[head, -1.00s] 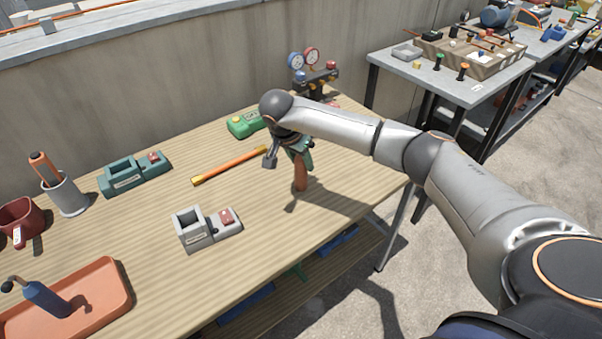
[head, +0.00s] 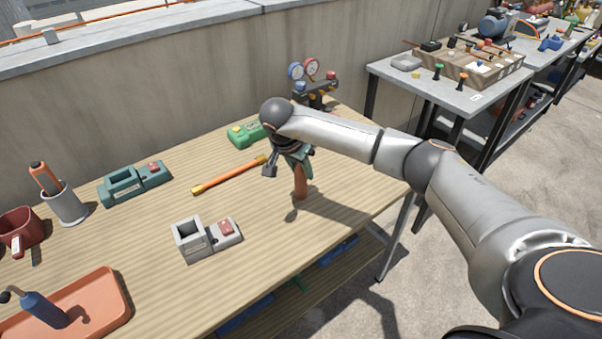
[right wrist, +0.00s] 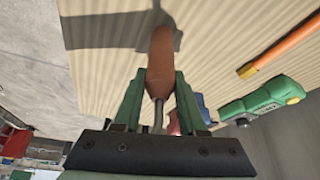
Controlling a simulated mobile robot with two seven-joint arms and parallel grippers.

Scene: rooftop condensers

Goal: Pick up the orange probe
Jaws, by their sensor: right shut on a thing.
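The orange probe (head: 300,183) has a rounded orange-brown handle and a thin metal shaft. My right gripper (head: 291,155) is shut on it over the right part of the wooden bench (head: 150,240). In the head view its handle hangs down below the fingers, and a dark shadow lies on the bench close by. In the right wrist view the handle (right wrist: 160,62) sticks out past the green fingers (right wrist: 155,98), with its shaft running back between them. The fingers partly hide the shaft. My left gripper is not in view.
A yellow-orange stick (head: 228,176), a green device (head: 246,134) and a gauge set (head: 315,88) are near my right gripper. A grey box (head: 200,245), a teal box (head: 130,185), a cup (head: 66,205) with an orange-handled tool, and an orange tray (head: 118,300) stand leftward.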

